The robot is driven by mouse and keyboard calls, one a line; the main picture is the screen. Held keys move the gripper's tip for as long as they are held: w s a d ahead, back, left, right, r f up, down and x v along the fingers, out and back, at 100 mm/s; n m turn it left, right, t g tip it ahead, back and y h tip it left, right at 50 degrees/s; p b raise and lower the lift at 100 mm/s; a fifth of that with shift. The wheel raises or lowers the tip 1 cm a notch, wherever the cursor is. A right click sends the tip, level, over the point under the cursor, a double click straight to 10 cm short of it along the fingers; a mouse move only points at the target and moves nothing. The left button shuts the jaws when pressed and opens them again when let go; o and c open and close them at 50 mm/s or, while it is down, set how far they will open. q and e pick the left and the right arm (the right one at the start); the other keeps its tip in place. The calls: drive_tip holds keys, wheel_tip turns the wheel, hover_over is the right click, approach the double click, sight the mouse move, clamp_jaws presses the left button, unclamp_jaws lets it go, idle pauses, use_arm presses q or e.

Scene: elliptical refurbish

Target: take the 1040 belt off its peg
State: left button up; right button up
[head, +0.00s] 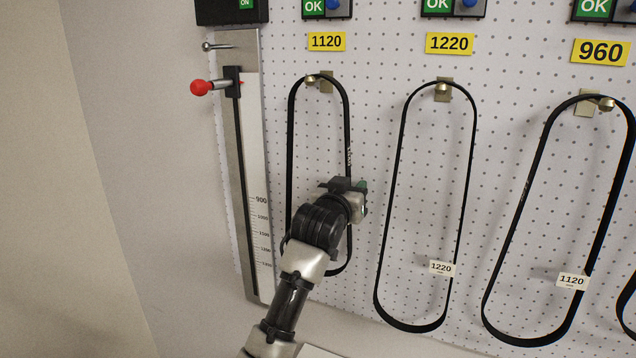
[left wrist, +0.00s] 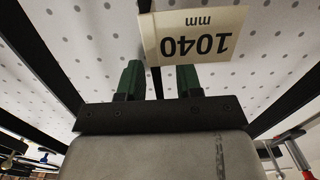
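The black belt (head: 290,150) hangs as a tall loop from its brass peg (head: 311,80) under the yellow 1120 sign. Its white tag (left wrist: 195,42) reads 1040 mm, upside down in the left wrist view; in the head view my gripper hides it. My left gripper (head: 360,190) is at the lower part of the loop's right strand. In the left wrist view its green fingers (left wrist: 158,80) stand apart, with a black strand (left wrist: 151,72) showing in the gap. I cannot tell whether they touch it. My right gripper is not in view.
A belt tagged 1220 (head: 378,260) and one tagged 1120 (head: 510,225) hang to the right on the pegboard (head: 500,60). A length gauge (head: 252,130) with a red-knobbed slider (head: 200,88) stands close on the left. Yellow signs (head: 450,43) sit above the pegs.

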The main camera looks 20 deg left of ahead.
sight(357, 154)
use_arm(q)
clamp_jaws()
drive_tip(key=shift+s, duration=0.1)
idle(0.3)
drive_tip(key=shift+s+r+b, duration=0.1)
drive_tip(key=shift+r+b, duration=0.1)
drive_tip(key=shift+b, duration=0.5)
wheel_tip(357, 154, up, 6)
drive_tip(key=b, duration=0.3)
drive_tip(key=shift+r, duration=0.15)
drive_tip(key=s+b, duration=0.7)
drive_tip(key=s, duration=1.2)
drive_tip(key=shift+s+a+r+b, duration=0.2)
drive_tip(key=shift+s+a+b, duration=0.15)
drive_tip(key=shift+s+b, duration=0.05)
